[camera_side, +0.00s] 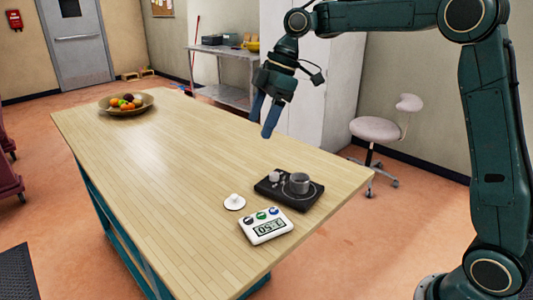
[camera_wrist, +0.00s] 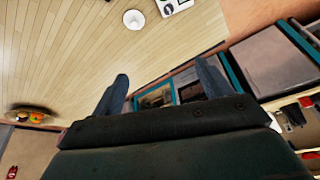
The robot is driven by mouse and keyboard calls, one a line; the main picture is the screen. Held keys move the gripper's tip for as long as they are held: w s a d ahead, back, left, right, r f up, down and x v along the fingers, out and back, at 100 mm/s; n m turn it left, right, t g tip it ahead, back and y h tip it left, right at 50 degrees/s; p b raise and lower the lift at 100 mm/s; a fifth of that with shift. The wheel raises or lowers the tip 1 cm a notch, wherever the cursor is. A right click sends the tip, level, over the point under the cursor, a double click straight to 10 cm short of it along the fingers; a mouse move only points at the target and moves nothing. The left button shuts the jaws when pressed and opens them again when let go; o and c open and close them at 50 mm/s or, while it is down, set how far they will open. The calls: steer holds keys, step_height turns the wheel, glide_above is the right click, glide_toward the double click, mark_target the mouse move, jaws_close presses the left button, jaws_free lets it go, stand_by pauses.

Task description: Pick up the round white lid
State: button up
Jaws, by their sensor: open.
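The round white lid (camera_side: 235,204), with a small raised knob, lies flat on the wooden table in the side view. It stands left of the black hot plate and behind the timer. In the wrist view the lid (camera_wrist: 134,19) shows near the top edge, small and far off. My gripper (camera_side: 263,121) is in the air above the far right side of the table, well apart from the lid. Its two blue fingers are spread with nothing between them, as the wrist view also shows (camera_wrist: 165,82).
A white timer (camera_side: 265,227) with coloured buttons lies in front. A fruit bowl (camera_side: 112,108) stands at the far left end. The middle of the table (camera_side: 160,165) is clear. A stool (camera_side: 376,130) stands behind.

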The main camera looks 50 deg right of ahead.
steer(key=w+d+f+n+g, duration=0.2)
steer(key=w+f+n, duration=0.3)
steer(key=w+f, duration=0.3)
step_height(320, 180, down, 3)
steer(key=shift+w+d+f+n+y, duration=0.2)
steer(key=shift+w+d+n+y, duration=0.15)
steer(key=shift+d, duration=0.3)
steer(key=shift+s+a, duration=0.1)
glide_above(242, 198)
steer(key=shift+f, duration=3.95)
steer(key=shift+x, duration=2.55)
